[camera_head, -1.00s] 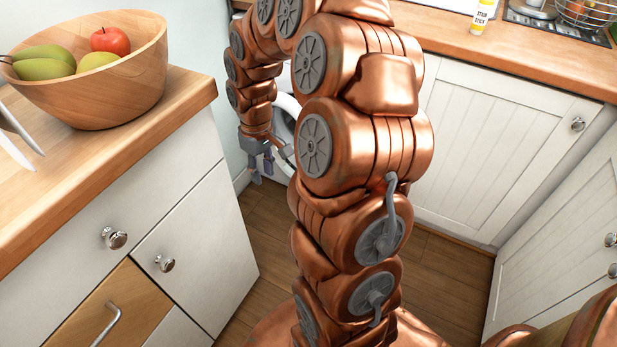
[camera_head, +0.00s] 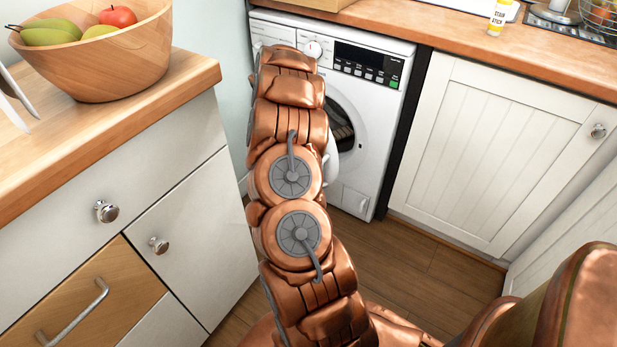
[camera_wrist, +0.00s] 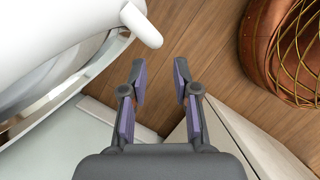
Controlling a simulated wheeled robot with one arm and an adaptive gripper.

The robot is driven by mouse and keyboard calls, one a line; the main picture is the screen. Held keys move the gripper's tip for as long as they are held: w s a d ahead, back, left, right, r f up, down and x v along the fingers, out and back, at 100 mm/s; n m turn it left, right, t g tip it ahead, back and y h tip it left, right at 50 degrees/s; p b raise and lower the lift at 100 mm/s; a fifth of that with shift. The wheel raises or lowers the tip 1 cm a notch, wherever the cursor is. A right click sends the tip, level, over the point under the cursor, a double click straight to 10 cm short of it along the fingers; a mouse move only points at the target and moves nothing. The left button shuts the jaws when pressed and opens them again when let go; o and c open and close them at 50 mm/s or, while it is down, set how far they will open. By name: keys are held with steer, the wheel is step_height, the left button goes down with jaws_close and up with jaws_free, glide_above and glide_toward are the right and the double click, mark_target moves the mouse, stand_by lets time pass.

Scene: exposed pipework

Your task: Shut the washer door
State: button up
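The white washer (camera_head: 385,110) stands under the counter at the back, with its control panel and part of its dark drum opening showing. Its door (camera_head: 331,160) is open; only a white edge shows beside my arm, which hides the rest. In the wrist view the door (camera_wrist: 60,40) is a large white curved shape at the upper left, with a rounded white nub (camera_wrist: 142,25) at its edge. My gripper (camera_wrist: 160,78) is open and empty, its fingers apart over the floor, just below and right of the nub. The head view hides my gripper behind the arm.
A drawer unit (camera_head: 140,195) with knobs stands close on the left, topped by a wooden counter with a fruit bowl (camera_head: 110,55). White cabinets (camera_head: 490,150) line the back right. Wooden floor (camera_head: 420,255) is free before the washer and cabinets.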

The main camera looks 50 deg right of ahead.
steer(key=x, duration=0.6)
steer(key=b+x, duration=0.1)
steer(key=x, duration=0.1)
steer(key=shift+s+d+f, duration=0.2)
steer(key=shift+d+f, duration=0.05)
steer(key=shift+d, duration=0.2)
steer(key=shift+c, duration=0.2)
jaws_close()
